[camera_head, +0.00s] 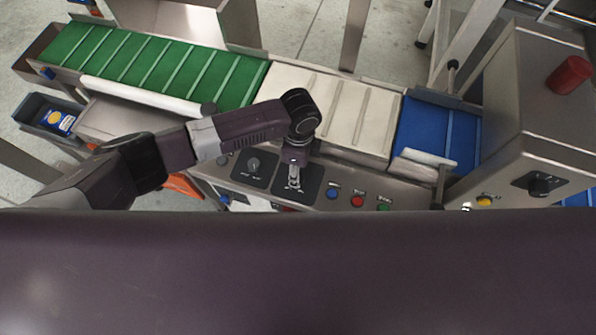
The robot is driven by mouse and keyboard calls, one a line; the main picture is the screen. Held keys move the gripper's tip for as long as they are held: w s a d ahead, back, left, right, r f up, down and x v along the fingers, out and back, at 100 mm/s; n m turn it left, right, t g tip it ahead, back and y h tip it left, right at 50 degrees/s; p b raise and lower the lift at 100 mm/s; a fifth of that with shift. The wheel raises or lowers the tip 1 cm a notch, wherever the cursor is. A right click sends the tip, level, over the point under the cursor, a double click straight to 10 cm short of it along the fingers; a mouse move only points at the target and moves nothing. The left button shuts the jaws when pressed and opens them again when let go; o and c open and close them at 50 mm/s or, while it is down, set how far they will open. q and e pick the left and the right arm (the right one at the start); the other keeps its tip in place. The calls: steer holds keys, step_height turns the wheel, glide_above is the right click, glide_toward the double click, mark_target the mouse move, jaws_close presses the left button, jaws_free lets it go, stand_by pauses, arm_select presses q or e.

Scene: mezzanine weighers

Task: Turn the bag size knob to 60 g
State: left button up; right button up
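A steel control panel (340,186) runs along the front of the conveyors. On it, a dark plate holds a knob (253,164) with small labels that I cannot read. Just to its right is a second dark plate (313,183), and my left gripper (294,184) points down over it. The fingers look close together at the plate's middle and hide whatever control is there. I cannot tell whether they touch or grip it, or which knob is the bag size one. My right gripper is not in view.
A blue button (332,193), a red button (358,201) and a green button (383,206) sit right of the gripper. Green (150,68), white (335,104) and blue (437,135) belts lie behind. A steel cabinet (545,110) with another knob (540,185) stands at right.

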arm_select(q)
steer(key=shift+f, duration=1.4)
steer(key=shift+c, duration=0.4)
steer(key=c, duration=1.1)
